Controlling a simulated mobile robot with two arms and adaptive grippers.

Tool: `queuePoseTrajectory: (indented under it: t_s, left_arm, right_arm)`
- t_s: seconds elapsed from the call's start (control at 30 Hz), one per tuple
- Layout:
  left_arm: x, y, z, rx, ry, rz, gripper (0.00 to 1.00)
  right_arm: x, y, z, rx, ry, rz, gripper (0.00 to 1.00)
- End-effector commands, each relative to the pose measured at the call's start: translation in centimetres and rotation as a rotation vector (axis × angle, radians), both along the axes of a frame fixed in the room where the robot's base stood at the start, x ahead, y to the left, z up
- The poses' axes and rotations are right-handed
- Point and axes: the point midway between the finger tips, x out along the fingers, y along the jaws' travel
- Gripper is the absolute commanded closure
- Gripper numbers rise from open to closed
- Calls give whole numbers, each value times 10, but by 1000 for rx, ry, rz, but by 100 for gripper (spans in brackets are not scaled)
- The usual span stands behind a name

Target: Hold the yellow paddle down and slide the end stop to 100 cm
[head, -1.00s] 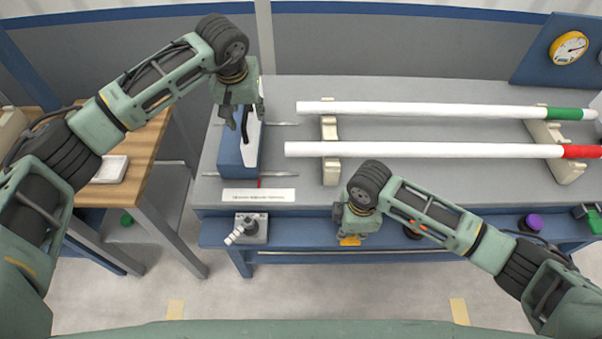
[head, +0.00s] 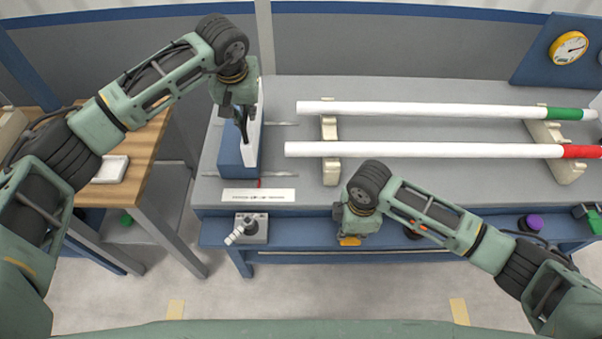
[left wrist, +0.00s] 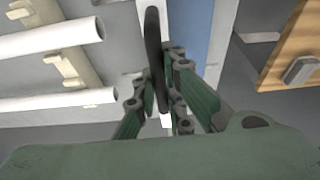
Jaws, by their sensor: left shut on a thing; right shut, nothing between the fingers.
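The end stop is a blue block (head: 234,158) with a white face, standing at the left of the bench on two rails. Its black handle (left wrist: 153,35) shows in the left wrist view. My left gripper (head: 241,117) is shut on this handle; its fingers also show in the left wrist view (left wrist: 161,75). The yellow paddle (head: 350,241) is at the bench's front edge, mostly hidden under my right gripper (head: 352,231). That gripper is shut and empty, over the paddle; whether the paddle is pressed fully down I cannot tell.
A white scale strip (head: 258,195) lies in front of the end stop, its figures too small to read. Two white pipes, one green-ended (head: 420,110) and one red-ended (head: 430,150), rest on cream supports (head: 331,168). A lever box (head: 252,228) sits on the front ledge. A dial (head: 568,48) stands back right.

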Motion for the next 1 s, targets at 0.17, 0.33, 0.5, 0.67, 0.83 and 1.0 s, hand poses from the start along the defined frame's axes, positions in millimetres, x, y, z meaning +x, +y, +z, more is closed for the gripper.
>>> queuePoseTrajectory:
  t_s: [0.17,0.33,0.5,0.67,0.83,1.0]
  left_arm:
    - [0,-7,0,0,-1,-5,100]
    - [0,-16,0,-1,-1,-6,100]
    - [0,-25,0,-1,-1,-7,100]
    - [0,-32,0,-1,-1,-7,100]
    - [0,-41,0,-2,-1,-7,100]
    - [0,-50,0,-2,-1,-7,100]
  right_arm:
    - [-3,-2,-3,-5,8,0,100]
    - [-3,-1,-3,-4,7,0,100]
    - [-2,-1,-3,-3,6,0,100]
    - [-2,-1,-3,-3,6,0,100]
    - [-2,-1,-3,-3,5,0,100]
    - [-2,-1,-2,-3,4,0,100]
